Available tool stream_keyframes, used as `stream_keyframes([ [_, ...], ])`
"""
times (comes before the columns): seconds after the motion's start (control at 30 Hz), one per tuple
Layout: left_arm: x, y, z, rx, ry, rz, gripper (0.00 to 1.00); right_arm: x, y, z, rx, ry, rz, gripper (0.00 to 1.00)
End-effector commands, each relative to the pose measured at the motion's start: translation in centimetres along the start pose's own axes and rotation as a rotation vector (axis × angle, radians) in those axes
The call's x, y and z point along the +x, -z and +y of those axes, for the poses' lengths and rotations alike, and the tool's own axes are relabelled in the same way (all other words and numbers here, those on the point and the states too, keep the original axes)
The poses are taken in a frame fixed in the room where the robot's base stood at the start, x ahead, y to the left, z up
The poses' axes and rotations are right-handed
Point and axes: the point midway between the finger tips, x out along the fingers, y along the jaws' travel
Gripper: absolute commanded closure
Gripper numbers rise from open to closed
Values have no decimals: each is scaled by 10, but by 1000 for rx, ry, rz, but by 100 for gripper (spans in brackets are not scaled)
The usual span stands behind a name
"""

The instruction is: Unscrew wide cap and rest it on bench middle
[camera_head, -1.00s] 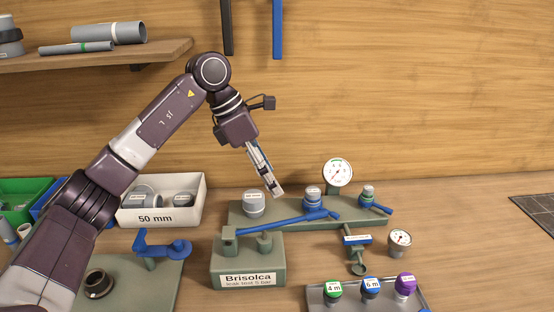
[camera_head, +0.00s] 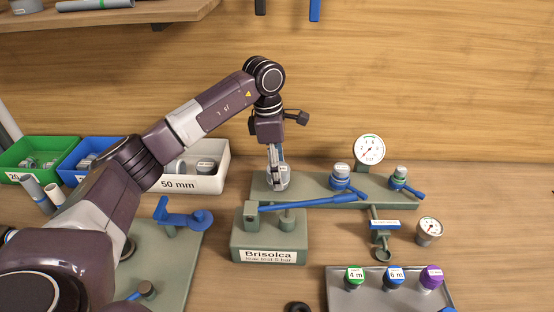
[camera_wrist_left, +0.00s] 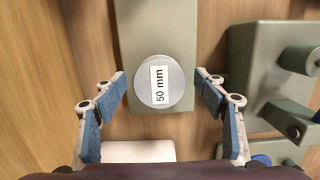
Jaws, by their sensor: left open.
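The wide cap (camera_wrist_left: 166,82) is a grey disc with a white "50 mm" label. In the left wrist view it sits near the end of the green manifold base (camera_wrist_left: 155,30). My left gripper (camera_wrist_left: 164,88) is open, with one blue-padded finger on each side of the cap and a gap to each. In the head view my left gripper (camera_head: 278,186) points down at the left end of the manifold base (camera_head: 325,188) and mostly hides the cap. My right gripper is not in view.
A green "Brisolca" block (camera_head: 270,240) with a blue lever (camera_head: 315,201) stands just in front. A white "50 mm" bin (camera_head: 205,170) is behind left. A gauge (camera_head: 370,149) stands behind the manifold. A tray of coloured caps (camera_head: 390,285) lies front right. Bare bench shows at right.

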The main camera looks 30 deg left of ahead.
Motion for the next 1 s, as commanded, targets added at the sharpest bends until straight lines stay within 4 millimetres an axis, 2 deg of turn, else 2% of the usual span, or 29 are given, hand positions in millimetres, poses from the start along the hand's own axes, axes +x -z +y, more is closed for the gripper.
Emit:
stream_keyframes([
  [0.1, 1, 0, 0, 0, 0, 0, 35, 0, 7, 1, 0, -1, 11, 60],
  [0.27, 1, 0, 0, 0, 0, 0, 37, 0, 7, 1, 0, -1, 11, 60],
  [0.67, 1, 0, 0, 0, 0, -1, 81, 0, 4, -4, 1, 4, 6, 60],
  [0.7, 1, 0, 0, 0, 0, -1, 60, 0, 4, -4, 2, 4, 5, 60],
  [0.9, 1, 0, 0, 0, 0, -1, 82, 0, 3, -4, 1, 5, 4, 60],
  [1.0, 0, 0, 0, -7, -1, -1, 85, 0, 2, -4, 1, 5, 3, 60],
])
